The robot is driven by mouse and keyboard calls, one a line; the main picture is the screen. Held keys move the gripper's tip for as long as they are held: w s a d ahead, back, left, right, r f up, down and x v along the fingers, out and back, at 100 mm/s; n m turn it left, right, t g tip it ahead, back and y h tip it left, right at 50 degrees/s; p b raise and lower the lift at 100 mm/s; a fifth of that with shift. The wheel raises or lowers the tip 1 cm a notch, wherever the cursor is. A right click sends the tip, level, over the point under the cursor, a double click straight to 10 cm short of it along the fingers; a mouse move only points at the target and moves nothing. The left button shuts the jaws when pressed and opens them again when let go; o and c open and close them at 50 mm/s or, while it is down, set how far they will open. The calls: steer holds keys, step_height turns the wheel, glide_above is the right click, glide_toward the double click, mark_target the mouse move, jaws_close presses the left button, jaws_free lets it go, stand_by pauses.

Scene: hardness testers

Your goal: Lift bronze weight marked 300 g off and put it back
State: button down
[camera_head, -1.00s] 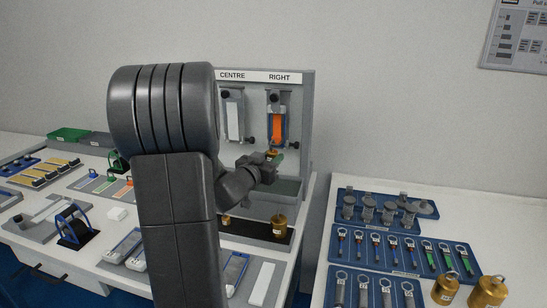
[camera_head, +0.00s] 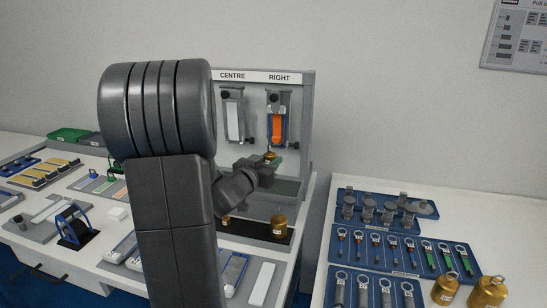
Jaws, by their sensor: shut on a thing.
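My gripper (camera_head: 268,170) is in front of the tester board, below the RIGHT station, and is shut on a small bronze weight (camera_head: 270,155) whose top shows just above the jaws. Its marking is too small to read and its lower part is hidden by the jaws. The RIGHT tester (camera_head: 277,130) has an orange part and hangs on the board above the weight.
A larger brass weight (camera_head: 279,226) and a smaller one (camera_head: 227,221) stand on a dark mat below. A grey trough (camera_head: 288,190) lies under the board. Blue trays (camera_head: 400,250) with tools and two big brass weights (camera_head: 488,291) are on the right table. My arm hides the left middle.

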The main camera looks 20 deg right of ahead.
steer(key=shift+s+a+r, duration=0.15)
steer(key=shift+s+a, duration=0.6)
steer(key=shift+s, duration=0.3)
